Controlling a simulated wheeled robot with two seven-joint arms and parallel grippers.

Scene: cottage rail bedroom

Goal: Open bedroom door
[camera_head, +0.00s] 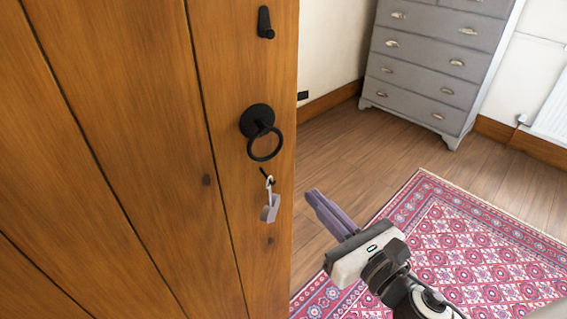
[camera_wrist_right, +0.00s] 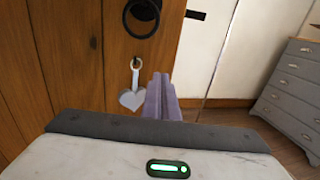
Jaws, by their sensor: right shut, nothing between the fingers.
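The bedroom door (camera_head: 120,130) is a wooden plank door filling the left of the head view. Its edge stands clear of the wall, with the room visible beyond. A black ring handle (camera_head: 264,140) hangs on a round plate near that edge; it also shows at the top of the right wrist view (camera_wrist_right: 141,18). A key with a heart-shaped tag (camera_head: 271,207) hangs below the ring. My right gripper (camera_head: 312,197) is shut and empty, right of the door edge and lower than the ring. In the wrist view its fingers (camera_wrist_right: 160,95) appear beside the heart tag. My left gripper is not visible.
A black latch piece (camera_head: 265,22) sits above the ring. A grey chest of drawers (camera_head: 430,62) stands against the back wall. A red patterned rug (camera_head: 470,250) lies on the wooden floor (camera_head: 345,140). A white radiator (camera_head: 552,112) is at the far right. Floor between door and chest is clear.

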